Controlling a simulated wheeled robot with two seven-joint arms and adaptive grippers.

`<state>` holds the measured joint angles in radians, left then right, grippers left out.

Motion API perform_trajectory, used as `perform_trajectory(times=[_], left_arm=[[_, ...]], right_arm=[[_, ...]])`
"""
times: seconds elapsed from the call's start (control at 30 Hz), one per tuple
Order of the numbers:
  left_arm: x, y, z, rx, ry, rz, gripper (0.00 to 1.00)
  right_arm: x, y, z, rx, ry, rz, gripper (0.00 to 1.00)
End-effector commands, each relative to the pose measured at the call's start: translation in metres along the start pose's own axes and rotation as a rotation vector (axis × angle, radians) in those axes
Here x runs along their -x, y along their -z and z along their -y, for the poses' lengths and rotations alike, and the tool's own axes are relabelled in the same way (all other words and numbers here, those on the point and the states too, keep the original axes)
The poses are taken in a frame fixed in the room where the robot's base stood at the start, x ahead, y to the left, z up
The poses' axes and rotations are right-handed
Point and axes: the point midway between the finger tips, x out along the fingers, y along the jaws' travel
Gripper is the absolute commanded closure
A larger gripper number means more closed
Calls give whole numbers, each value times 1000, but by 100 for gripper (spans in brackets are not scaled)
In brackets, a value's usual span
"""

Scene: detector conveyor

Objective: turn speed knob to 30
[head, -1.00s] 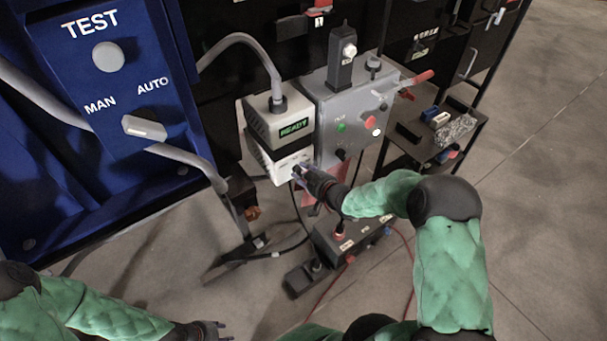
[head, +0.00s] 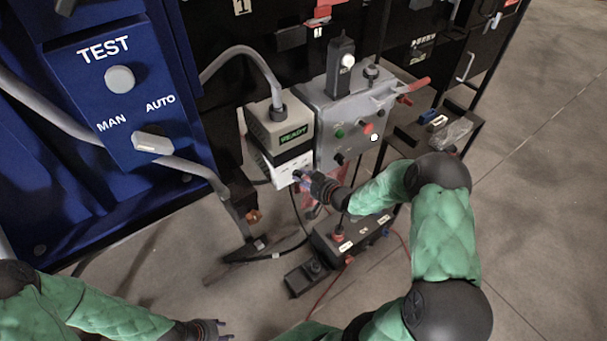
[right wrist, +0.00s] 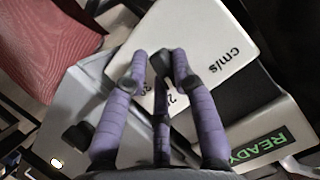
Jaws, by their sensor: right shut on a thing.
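The speed knob (right wrist: 160,63) is a small dark knob on the white face of a box (right wrist: 195,40) marked cm/s in the right wrist view. My right gripper (right wrist: 160,60) has its purple fingers closed around the knob. Printed digits beside it are partly hidden by the fingers, so I cannot read the setting. In the head view, my right gripper (head: 299,178) is at the front of the white lower box (head: 283,168), under the unit with the green READY display (head: 293,135). My left gripper (head: 222,329) is empty at the bottom, its fingertips apart.
A grey control box (head: 350,125) with buttons and a red-handled lever stands right of the READY unit. A blue TEST panel (head: 125,110) is at left. A black box (head: 350,235) with cables is on the floor below. Open floor lies at right.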

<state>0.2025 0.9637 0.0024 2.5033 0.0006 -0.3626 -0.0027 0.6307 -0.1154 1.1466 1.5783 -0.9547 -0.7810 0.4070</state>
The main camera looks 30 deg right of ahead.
Motion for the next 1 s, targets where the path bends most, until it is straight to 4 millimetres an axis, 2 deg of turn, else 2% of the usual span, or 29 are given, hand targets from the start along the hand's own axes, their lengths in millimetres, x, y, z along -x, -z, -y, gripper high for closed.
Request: perform_trajectory(times=[0.1, 0.5, 1.0], left_arm=[[15, 0, -5, 0, 0, 0, 60], [42, -2, -15, 0, 0, 0, 60], [54, -2, -19, 0, 0, 0, 60]], right_arm=[[1, -2, 2, -99, 41, 9, 100], [0, -5, 1, -445, 185, 9, 100], [-2, -10, 2, -878, 364, 10, 100]])
